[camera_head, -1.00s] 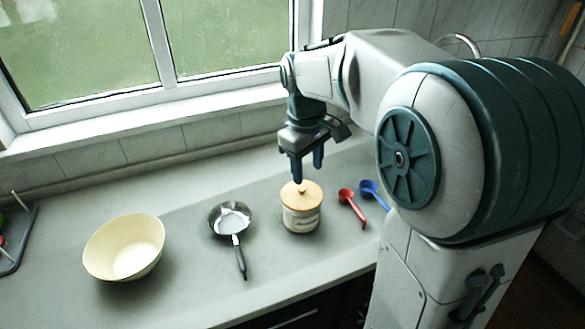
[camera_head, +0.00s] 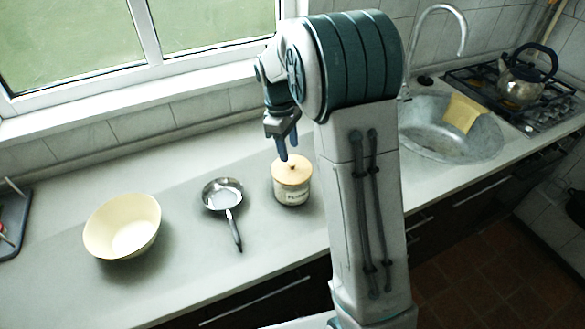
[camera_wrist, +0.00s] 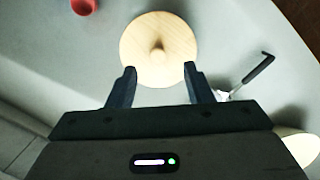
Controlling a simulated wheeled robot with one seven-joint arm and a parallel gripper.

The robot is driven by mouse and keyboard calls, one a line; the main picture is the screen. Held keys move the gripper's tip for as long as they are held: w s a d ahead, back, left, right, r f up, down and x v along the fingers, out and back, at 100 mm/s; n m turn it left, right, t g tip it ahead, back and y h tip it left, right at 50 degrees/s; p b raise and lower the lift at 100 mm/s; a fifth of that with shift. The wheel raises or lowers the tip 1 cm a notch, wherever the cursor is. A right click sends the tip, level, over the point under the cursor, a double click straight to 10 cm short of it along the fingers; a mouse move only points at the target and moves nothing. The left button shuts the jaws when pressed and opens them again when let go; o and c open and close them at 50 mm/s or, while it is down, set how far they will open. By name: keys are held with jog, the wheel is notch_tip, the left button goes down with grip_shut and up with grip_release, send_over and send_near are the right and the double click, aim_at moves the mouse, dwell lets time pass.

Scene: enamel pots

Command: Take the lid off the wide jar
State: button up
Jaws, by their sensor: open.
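The wide jar (camera_head: 292,196) is cream with dark lettering and stands upright on the counter. Its round wooden lid (camera_head: 291,170) with a small knob sits on top of it. My gripper (camera_head: 288,148) is open and empty, pointing down just above the lid, close to its knob. In the wrist view the lid (camera_wrist: 150,35) lies just beyond my fingertips (camera_wrist: 160,72), with the knob near the middle between them in width. The jar body is hidden under the lid in that view.
A small steel pan (camera_head: 222,194) stands left of the jar, and a cream bowl (camera_head: 122,226) farther left. A sink (camera_head: 440,140) and a kettle (camera_head: 525,75) are at the right. My arm hides the counter right of the jar. A red scoop (camera_wrist: 84,6) shows in the wrist view.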

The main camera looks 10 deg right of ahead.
aim_at(291, 163)
jog(key=shift+d+f+p, duration=0.2)
jog(key=shift+f+p, duration=0.25)
jog(key=shift+f, duration=0.95)
jog(key=shift+d+f+p, duration=0.15)
jog(key=shift+f+p, duration=0.25)
jog(key=shift+f, duration=0.95)
grip_shut()
